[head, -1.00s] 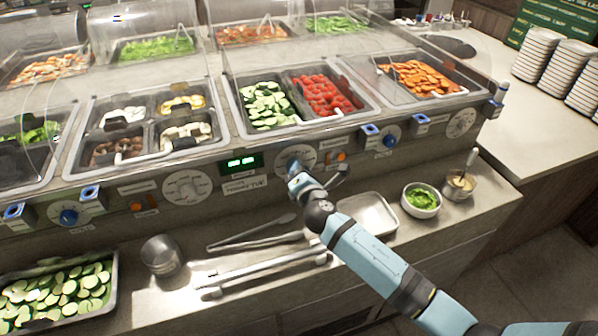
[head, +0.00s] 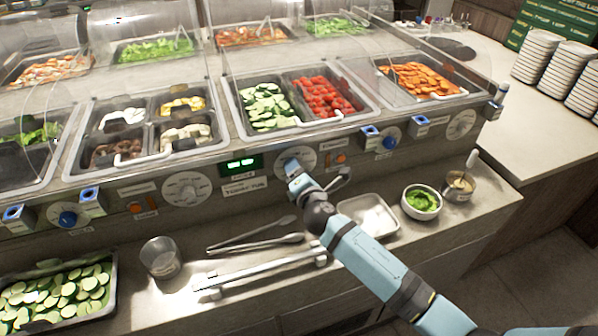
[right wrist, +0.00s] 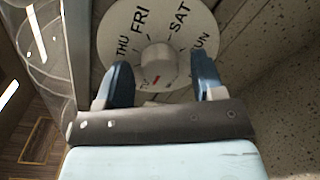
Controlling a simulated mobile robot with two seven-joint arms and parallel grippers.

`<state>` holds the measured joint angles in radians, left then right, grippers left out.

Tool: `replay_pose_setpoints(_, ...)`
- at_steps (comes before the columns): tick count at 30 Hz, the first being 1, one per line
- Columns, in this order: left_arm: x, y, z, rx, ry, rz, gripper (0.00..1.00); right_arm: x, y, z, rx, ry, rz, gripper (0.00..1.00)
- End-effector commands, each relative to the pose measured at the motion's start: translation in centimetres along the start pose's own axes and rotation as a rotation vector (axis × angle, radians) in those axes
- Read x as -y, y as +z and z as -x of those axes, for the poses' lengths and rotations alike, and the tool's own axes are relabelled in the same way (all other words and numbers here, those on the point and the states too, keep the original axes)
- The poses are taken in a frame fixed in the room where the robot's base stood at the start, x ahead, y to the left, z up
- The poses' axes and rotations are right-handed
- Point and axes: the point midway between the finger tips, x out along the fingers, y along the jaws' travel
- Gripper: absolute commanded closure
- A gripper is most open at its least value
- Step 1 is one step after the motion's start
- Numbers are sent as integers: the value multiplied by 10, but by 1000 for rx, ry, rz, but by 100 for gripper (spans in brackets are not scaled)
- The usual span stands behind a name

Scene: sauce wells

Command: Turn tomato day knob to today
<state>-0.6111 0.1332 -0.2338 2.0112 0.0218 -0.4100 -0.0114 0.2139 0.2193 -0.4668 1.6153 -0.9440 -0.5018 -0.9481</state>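The tomato day dial (head: 309,158) is a white disc on the counter's front panel, below the tomato pan (head: 322,92). My right gripper (head: 295,173) is in front of it and partly covers it. In the right wrist view, the round knob (right wrist: 157,62) sits between the open fingers, with gaps to both. THU, FRI, SAT and SUN show on the dial (right wrist: 118,25); its lower part is partly hidden. A red mark on the knob points down in that view. A small card (head: 244,188) on the panel seems to read TODAY TUE. My left gripper is out of view.
Another day dial (head: 187,189) is to the left, and one (head: 461,123) to the right. Blue knobs (head: 388,139) and blue clips line the panel. Tongs (head: 255,243), a metal tray (head: 368,214) and a green-filled bowl (head: 422,201) lie on the shelf below.

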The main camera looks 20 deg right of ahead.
Motion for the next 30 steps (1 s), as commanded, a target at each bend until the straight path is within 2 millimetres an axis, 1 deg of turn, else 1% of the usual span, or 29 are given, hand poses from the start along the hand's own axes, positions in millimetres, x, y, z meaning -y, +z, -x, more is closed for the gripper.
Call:
replay_pose_setpoints(5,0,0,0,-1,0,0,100,0,0,3,0,0,0,38)
replay_pose_setpoints(8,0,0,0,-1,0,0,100,0,0,14,0,0,0,38)
replay_pose_setpoints(11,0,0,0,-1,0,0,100,0,0,33,-2,1,-1,38)
replay_pose_setpoints(15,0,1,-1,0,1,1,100,1,-1,67,-2,-1,-1,38)
replay_pose_setpoints(21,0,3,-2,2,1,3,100,1,-1,109,-1,-1,0,38)
replay_pose_setpoints(25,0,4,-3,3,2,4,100,1,0,127,-1,0,0,38)
replay_pose_setpoints(30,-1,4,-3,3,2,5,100,0,0,138,0,0,1,38)
